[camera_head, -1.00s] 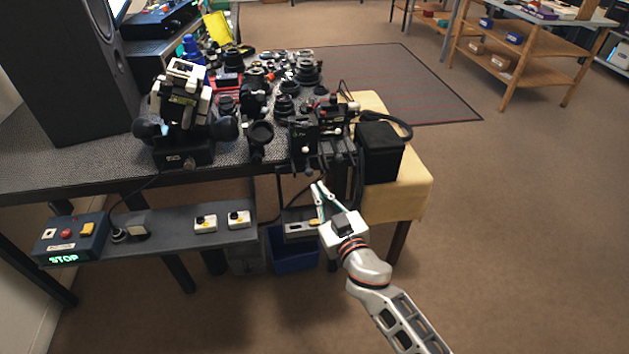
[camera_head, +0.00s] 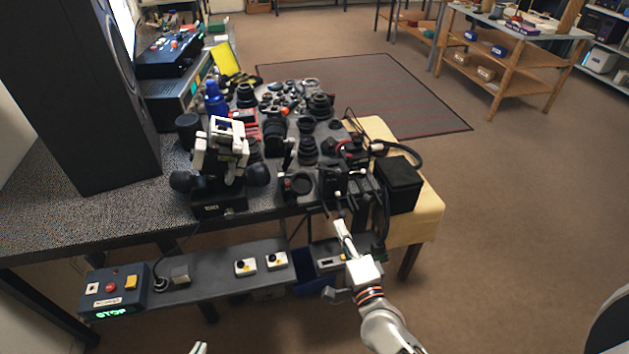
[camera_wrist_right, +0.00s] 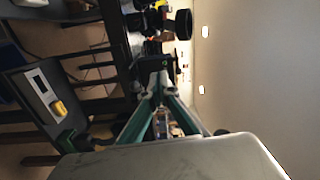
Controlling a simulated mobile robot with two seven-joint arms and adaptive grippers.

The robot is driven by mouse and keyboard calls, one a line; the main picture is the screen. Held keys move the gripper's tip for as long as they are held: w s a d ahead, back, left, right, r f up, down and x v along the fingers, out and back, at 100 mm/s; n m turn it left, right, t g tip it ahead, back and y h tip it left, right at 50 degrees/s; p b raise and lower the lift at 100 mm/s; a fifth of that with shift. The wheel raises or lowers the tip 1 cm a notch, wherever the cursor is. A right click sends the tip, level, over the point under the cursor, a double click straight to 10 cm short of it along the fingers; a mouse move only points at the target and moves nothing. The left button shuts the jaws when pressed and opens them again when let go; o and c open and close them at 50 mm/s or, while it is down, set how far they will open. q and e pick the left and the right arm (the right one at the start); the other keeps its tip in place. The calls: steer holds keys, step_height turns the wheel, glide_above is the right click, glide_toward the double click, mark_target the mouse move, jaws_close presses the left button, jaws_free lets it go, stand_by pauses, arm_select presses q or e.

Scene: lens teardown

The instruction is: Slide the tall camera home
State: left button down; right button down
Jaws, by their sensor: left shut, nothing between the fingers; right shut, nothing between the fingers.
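Several dark cameras and lenses crowd the table; I cannot tell for sure which one is the tall camera. A black upright device (camera_head: 333,184) stands at the table's front edge, just above my right gripper (camera_head: 341,232). My right gripper is shut and empty, its fingertips pointing up towards that edge. In the right wrist view its green fingers (camera_wrist_right: 157,90) meet in front of a dark block (camera_wrist_right: 154,66); contact is unclear. My left gripper (camera_head: 198,348) shows only as a pale tip at the bottom edge, shut and empty, well away from the table's objects.
A black and white jointed device (camera_head: 222,155) stands on the table's left part. A lower shelf holds a control box (camera_head: 115,290) reading STOP and two white switches (camera_head: 246,267). A black box (camera_head: 398,186) sits on the yellow stand at right.

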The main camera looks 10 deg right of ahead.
steer(key=m, duration=0.1)
glide_toward(326, 185)
steer(key=shift+h, duration=0.3)
steer(key=w, duration=0.6)
steer(key=shift+w+a+f, duration=0.1)
steer(key=shift+w+a, duration=0.25)
steer(key=shift+w, duration=0.1)
steer(key=w+b, duration=0.1)
steer(key=w, duration=0.4)
steer(key=shift+b, duration=0.4)
steer(key=shift+r, duration=0.2)
steer(key=shift+a, duration=0.1)
